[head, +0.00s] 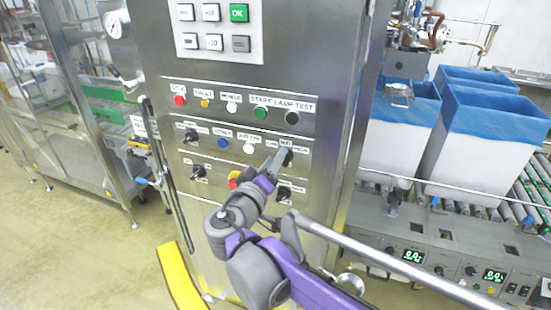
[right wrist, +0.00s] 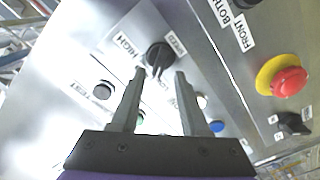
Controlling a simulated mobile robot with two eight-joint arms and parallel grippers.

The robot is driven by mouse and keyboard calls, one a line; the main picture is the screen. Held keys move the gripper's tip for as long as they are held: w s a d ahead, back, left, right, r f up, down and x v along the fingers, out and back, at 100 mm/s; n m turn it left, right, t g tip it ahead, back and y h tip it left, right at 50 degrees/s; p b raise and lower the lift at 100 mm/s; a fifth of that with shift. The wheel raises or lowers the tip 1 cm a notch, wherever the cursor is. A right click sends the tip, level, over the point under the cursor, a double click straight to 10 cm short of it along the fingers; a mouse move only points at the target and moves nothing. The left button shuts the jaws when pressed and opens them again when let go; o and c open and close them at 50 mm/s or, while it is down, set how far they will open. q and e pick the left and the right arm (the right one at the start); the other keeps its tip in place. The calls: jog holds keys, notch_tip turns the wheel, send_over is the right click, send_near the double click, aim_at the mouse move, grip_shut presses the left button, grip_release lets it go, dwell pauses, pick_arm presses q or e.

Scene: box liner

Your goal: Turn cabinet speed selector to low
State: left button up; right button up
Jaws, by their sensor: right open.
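The speed selector is a black rotary knob on the steel cabinet (head: 330,60). In the right wrist view the selector (right wrist: 158,54) lies just beyond my fingertips, with a HIGH label (right wrist: 125,44) at its left and a partly hidden LOW label below. My right gripper (head: 274,161) is at the right end of the cabinet's middle row, by the selector (head: 287,157). In the right wrist view the right gripper (right wrist: 159,73) is open and empty, its fingers spread to either side of the knob. Which way the knob points is unclear. My left gripper is out of view.
A red emergency button (right wrist: 289,82) on a yellow ring and another black selector (right wrist: 293,123) sit close by on the panel. A steel rail (head: 400,265) runs in front at right. Blue-lined white boxes (head: 475,145) stand on the conveyor.

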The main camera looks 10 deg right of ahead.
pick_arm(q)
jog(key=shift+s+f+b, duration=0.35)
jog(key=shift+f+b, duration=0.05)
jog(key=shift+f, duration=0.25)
pick_arm(e)
jog(key=v, duration=1)
